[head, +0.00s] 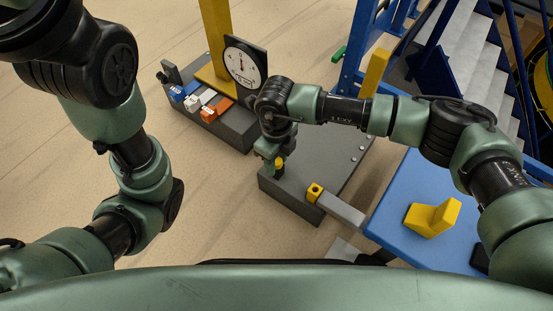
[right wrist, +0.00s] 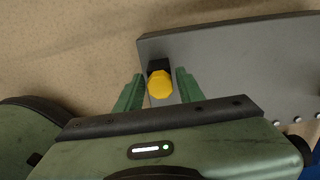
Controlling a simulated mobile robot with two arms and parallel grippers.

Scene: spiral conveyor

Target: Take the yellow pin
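The yellow pin (head: 279,163) stands at the near left corner of a dark grey plate (head: 345,155). In the right wrist view its faceted yellow head (right wrist: 160,84) sits in front of a small black block (right wrist: 158,66). My right gripper (right wrist: 158,88) is open, with one green finger on each side of the pin head and narrow gaps between. In the head view the right gripper (head: 272,160) is at the pin and partly covers it. My left arm shows at the left, but its gripper is not in view.
A yellow angled block (head: 432,217) lies on a blue table (head: 400,200). A dial gauge (head: 243,65) stands behind on a dark base with coloured clamps.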

